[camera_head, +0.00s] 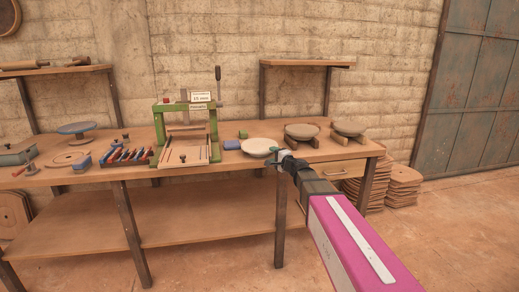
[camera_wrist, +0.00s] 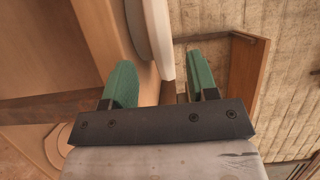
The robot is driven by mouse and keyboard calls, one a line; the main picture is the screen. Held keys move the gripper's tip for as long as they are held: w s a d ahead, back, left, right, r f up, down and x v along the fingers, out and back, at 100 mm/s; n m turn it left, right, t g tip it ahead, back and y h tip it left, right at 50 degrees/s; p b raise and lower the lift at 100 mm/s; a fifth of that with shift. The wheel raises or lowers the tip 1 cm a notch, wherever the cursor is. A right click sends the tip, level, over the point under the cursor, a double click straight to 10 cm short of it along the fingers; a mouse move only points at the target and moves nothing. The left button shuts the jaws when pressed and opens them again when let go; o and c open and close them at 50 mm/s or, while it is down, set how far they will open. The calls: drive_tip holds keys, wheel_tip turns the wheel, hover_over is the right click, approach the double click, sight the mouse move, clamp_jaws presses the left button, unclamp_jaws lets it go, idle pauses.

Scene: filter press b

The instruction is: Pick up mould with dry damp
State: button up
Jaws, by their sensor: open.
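Three round, pale moulds are at the right of the workbench. The nearest, whitish mould (camera_head: 259,147) lies low on the bench; the other two, greyer moulds (camera_head: 301,131) (camera_head: 349,128) rest on wooden blocks. I cannot tell from their looks which one has the dry damp. My gripper (camera_head: 276,156) is open at the front right edge of the nearest mould. In the wrist view, the two green fingers of my gripper (camera_wrist: 160,65) stand apart, with a pale rim (camera_wrist: 158,35) ahead in line with the gap. I cannot see contact.
A green press (camera_head: 187,125) with labels stands mid-bench. Tools and a blue-topped turntable (camera_head: 76,128) are at left. A wall shelf (camera_head: 308,63) is above; stacked boards (camera_head: 403,185) stand at right.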

sight(268, 152)
drive_tip(key=x, duration=0.4)
drive_tip(key=shift+w+a+r, duration=0.1)
drive_tip(key=shift+w+a, duration=0.15)
drive_tip(key=shift+a, duration=0.05)
drive_tip(key=shift+c, duration=0.3)
clamp_jaws()
